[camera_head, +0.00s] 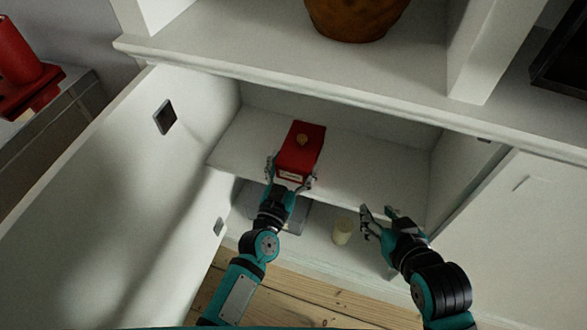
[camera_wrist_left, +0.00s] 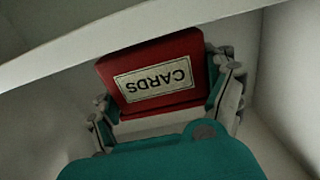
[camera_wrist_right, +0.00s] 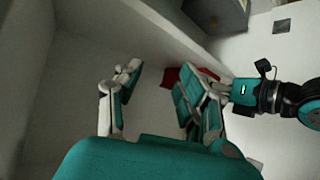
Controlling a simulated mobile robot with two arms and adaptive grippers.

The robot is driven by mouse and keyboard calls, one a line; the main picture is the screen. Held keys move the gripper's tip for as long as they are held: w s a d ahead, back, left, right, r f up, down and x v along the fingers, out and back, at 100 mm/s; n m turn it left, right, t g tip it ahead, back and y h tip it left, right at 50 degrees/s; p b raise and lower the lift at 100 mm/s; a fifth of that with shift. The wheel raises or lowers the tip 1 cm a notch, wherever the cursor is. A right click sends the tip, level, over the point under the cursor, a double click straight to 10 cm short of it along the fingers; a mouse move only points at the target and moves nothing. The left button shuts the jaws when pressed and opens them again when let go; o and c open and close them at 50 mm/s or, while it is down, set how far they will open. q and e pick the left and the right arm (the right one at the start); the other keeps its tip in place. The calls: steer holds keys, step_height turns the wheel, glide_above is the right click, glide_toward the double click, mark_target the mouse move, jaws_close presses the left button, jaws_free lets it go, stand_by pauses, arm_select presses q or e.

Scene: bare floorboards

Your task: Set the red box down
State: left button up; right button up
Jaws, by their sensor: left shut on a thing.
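The red box (camera_head: 302,146) is long, with a brass-coloured knob on top and a pale label on its front end. In the left wrist view the label on the red box (camera_wrist_left: 157,84) reads CARDS, upside down. My left gripper (camera_head: 290,178) is shut on the front end of the box, one finger on each side. The box is at the cabinet's upper inner shelf (camera_head: 370,165); I cannot tell whether its underside touches the shelf. My right gripper (camera_head: 378,213) is open and empty, in front of the shelf to the right of the box.
The cabinet's left door (camera_head: 90,200) stands open beside my left arm. A pale yellow cup-like object (camera_head: 343,231) and a grey flat item (camera_head: 293,217) stand on the lower level. A brown pot (camera_head: 355,15) is on the top. The shelf is clear right of the box.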

arm_select(q)
steer(key=shift+f, duration=0.15)
arm_select(e)
steer(key=shift+w+a+r+t, duration=0.15)
steer(key=shift+w+r+t, duration=0.25)
steer(key=shift+r, duration=0.05)
arm_select(q)
steer(key=shift+f, duration=0.15)
steer(key=o, duration=1.4)
arm_select(e)
steer(key=shift+w+r, duration=0.15)
